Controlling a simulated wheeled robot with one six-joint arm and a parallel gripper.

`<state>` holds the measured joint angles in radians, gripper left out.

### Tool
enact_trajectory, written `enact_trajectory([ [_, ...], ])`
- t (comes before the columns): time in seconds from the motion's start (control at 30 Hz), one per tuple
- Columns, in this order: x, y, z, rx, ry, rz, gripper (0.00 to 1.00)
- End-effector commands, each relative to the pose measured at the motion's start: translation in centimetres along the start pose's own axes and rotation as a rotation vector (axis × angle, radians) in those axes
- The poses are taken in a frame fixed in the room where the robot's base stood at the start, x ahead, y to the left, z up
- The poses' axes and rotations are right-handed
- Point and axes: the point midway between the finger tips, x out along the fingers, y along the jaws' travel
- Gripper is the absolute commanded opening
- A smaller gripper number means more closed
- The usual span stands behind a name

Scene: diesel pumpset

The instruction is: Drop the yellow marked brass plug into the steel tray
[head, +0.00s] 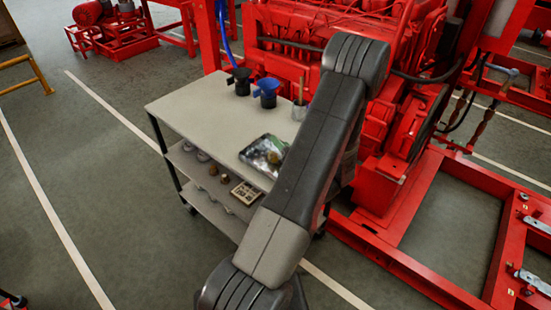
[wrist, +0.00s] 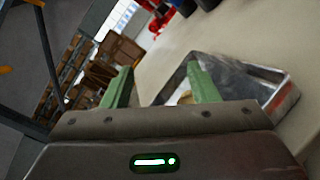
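The steel tray (head: 262,142) lies on the cart's top near its right edge, partly behind my arm, with some shiny and brownish contents. It also shows in the wrist view (wrist: 284,94), just beyond my right finger. My gripper (wrist: 160,83) has its two green fingers wide apart, with nothing clasped between them. A small tan, brass-coloured piece (wrist: 186,98) shows low beside the right finger, at the tray's near end. I cannot tell whether it is the plug or see a yellow mark on it.
The grey cart top (head: 195,105) is mostly clear. A black funnel-like item (head: 241,80), a blue one (head: 267,92) and a cup with a brush (head: 300,105) stand at its back. Small parts and a box (head: 246,193) sit on the lower shelf. The red engine (head: 290,60) stands behind.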

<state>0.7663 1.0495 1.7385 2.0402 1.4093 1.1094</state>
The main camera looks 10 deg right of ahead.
Motion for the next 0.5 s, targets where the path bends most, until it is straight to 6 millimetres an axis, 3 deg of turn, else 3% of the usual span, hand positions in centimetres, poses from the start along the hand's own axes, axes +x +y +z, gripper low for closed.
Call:
enact_trajectory([
  [0.27,-0.6,-0.1,-0.1,0.001,-0.001,-0.002,0.54],
  [0.5,-4.6,-0.3,0.0,0.000,-0.004,-0.005,0.54],
])
